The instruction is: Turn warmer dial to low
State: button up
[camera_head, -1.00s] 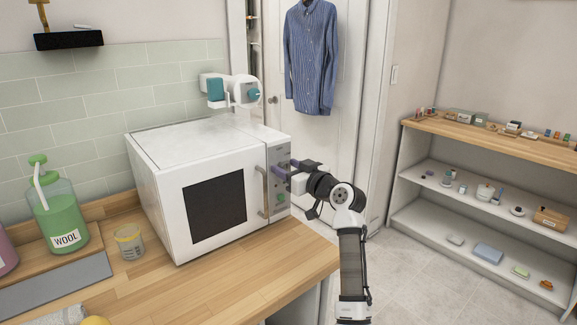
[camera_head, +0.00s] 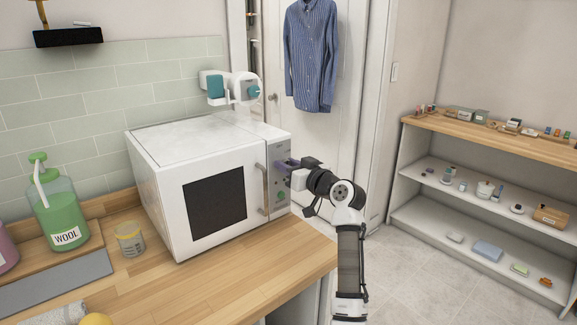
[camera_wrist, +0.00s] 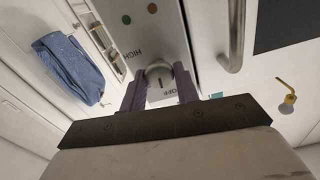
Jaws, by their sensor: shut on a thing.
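The warmer (camera_head: 215,205) is a white box with a dark window, standing on the wooden counter. Its control panel is on the right side of its front. The round metallic dial (camera_wrist: 158,72) shows in the wrist view, between the two purple fingers of my gripper (camera_wrist: 160,92). In the head view my gripper (camera_head: 285,163) is at the upper panel and hides the dial.
The warmer's door handle (camera_head: 262,190) is just left of the panel and also shows in the wrist view (camera_wrist: 233,38). A green WOOL bottle (camera_head: 62,215) and a small tub (camera_head: 130,240) stand left of the warmer. A shelf unit (camera_head: 480,185) is at the right, with open floor before it.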

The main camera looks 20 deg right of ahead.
jog(key=m+p, duration=0.3)
jog(key=m, duration=0.7)
jog(key=shift+d, duration=0.15)
jog(key=shift+f+m+p, duration=0.1)
jog(key=shift+m+p, duration=0.2)
dwell(0.3)
jog(key=o, duration=0.9)
jog(key=b+v, duration=0.4)
jog(key=v, duration=0.9)
jog(key=shift+s+d+b, duration=0.1)
jog(key=shift+s+b, duration=0.25)
jog(key=shift+s, duration=0.05)
